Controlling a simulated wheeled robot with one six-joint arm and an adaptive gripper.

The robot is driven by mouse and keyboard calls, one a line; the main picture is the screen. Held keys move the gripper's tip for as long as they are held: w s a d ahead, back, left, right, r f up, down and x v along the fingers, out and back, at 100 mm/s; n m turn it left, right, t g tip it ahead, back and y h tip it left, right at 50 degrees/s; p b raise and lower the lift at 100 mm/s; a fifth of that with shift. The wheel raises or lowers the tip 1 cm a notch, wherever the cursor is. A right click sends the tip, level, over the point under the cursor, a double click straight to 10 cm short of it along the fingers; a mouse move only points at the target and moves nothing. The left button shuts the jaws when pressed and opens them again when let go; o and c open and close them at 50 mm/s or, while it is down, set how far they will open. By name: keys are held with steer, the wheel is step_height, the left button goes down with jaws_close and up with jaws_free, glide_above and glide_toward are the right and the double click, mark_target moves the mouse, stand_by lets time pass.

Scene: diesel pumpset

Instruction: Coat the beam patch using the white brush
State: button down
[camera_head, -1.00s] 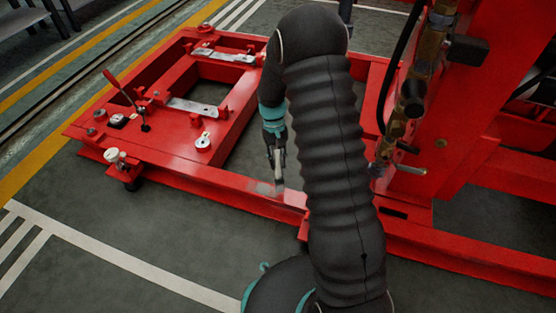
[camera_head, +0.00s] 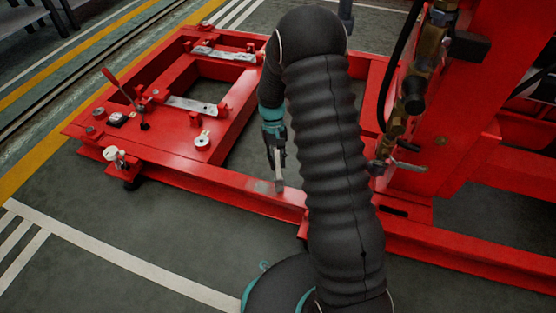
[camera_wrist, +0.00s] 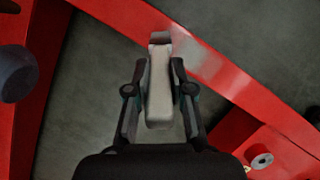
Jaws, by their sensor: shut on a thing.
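My gripper (camera_head: 276,158) is shut on the white brush (camera_wrist: 160,95), whose pale handle lies between the two fingers in the wrist view. The brush also shows in the head view (camera_head: 278,172), tilted, with its grey head pointing down at the red beam. The beam patch (camera_head: 263,187) is a dull, pale grey smear on the beam's top, just left of the brush head. In the wrist view the patch (camera_wrist: 196,52) lies right of the brush head. The brush head is at or just over the patch's edge; I cannot tell whether it touches.
The red frame (camera_head: 170,180) stretches left, with clamps, a red-handled lever (camera_head: 122,90) and a white round knob (camera_head: 111,154). Brass valves and pipes (camera_head: 398,125) stand close right of my arm. Grey floor (camera_head: 130,215) is clear in front of the beam.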

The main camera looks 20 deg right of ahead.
steer(key=shift+f, duration=0.3)
steer(key=shift+a, duration=0.1)
